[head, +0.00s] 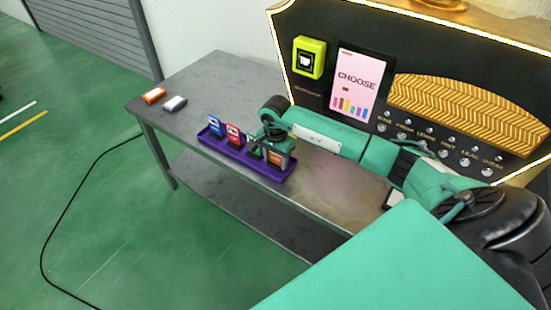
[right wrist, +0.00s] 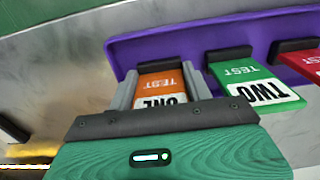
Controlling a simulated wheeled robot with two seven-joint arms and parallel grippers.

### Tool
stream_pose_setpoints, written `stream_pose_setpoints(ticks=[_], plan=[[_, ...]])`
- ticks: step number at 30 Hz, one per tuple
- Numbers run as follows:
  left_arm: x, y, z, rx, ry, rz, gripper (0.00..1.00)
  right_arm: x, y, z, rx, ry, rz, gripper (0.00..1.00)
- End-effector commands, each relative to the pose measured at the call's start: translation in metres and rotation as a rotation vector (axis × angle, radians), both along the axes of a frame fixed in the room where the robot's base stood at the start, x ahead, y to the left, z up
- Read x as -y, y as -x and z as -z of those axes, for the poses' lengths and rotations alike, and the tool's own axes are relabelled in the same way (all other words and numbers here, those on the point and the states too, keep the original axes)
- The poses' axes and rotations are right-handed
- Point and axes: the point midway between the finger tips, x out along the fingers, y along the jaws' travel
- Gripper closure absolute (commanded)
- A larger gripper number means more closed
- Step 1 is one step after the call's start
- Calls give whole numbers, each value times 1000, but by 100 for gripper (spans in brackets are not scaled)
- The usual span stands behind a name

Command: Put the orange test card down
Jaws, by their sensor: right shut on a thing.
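The orange test card (right wrist: 163,88), printed "TEST ONE", is between the fingers of my right gripper (right wrist: 163,88), which is shut on it. In the head view the orange card (head: 277,160) is at the right end of the purple rack (head: 238,156). In the right wrist view it lines up with a black slot piece at the rack's end. I cannot tell whether the card is fully seated. Part of it is hidden by the gripper body. My left gripper is not in view.
A green "TEST TWO" card (right wrist: 256,86), a red card (head: 235,135) and a blue card (head: 215,125) stand in the rack. An orange item (head: 153,95) and a white item (head: 174,103) lie at the grey table's far left. The lit "CHOOSE" panel (head: 357,83) stands behind.

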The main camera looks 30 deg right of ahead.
Motion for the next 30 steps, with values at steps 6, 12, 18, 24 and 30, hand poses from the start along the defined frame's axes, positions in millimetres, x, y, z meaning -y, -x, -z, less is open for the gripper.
stream_pose_setpoints(ticks=[6, 12, 18, 24, 30], plan=[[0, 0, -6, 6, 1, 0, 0, 0, 0, 1, 0, 0, 0, 28], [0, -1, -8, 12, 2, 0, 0, 0, 0, 1, 0, 0, 0, 28], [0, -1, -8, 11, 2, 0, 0, 0, 0, -4, 0, 0, 0, 28], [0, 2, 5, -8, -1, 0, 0, 1, -1, -44, 4, 3, -2, 28], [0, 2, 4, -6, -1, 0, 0, 0, -1, -87, 4, 2, -1, 28]])
